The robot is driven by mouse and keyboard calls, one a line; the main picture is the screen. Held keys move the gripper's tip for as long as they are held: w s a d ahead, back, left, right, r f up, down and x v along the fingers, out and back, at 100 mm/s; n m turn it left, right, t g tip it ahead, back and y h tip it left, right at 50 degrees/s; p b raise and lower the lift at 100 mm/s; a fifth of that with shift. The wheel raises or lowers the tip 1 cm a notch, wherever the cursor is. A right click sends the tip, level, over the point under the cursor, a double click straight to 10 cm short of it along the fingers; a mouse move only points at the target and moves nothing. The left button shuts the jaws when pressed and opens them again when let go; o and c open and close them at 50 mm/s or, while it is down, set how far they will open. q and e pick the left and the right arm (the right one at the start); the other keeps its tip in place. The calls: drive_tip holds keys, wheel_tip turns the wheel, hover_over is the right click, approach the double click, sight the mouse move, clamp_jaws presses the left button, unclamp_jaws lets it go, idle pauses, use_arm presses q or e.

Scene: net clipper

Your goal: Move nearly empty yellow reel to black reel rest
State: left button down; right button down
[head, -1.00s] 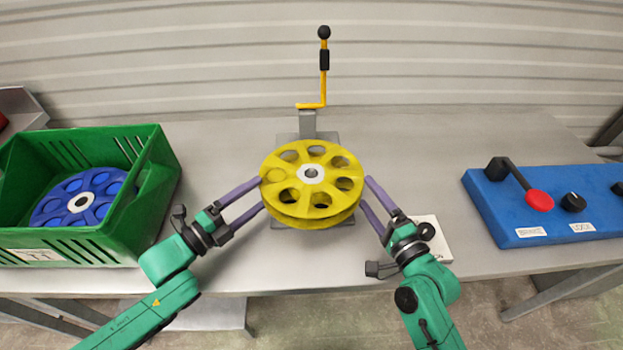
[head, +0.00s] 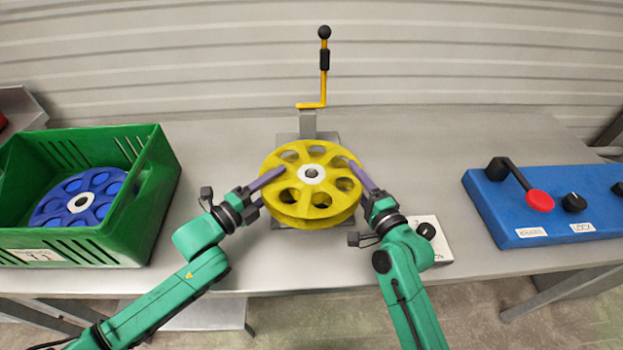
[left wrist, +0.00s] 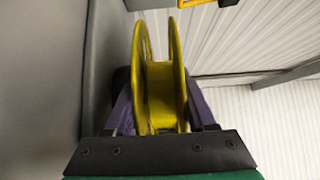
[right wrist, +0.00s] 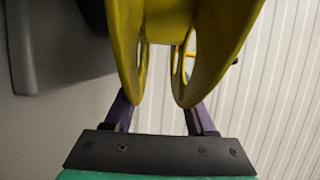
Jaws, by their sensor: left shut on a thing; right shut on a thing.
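The yellow reel (head: 312,205) sits at the middle of the table, on the grey clipper stand (head: 308,125), its spoked face up and its pale hub showing. No net is visible on its face. My left gripper (head: 270,182) is shut on the reel's left rim; the left wrist view shows the reel (left wrist: 160,90) between its purple fingers. My right gripper (head: 362,178) is shut on the right rim; the right wrist view shows the reel's flanges (right wrist: 127,50) between its fingers. I cannot make out a black reel rest in the head view.
A green crate (head: 155,190) with a blue reel (head: 55,205) stands at the left. A yellow lever (head: 323,85) with a black knob rises behind the reel. A blue control box (head: 550,215) is at the right. A white labelled plate (head: 437,250) lies near the right gripper.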

use_arm(q)
drive_tip(key=shift+r, duration=0.1)
use_arm(e)
drive_tip(key=shift+r, duration=0.1)
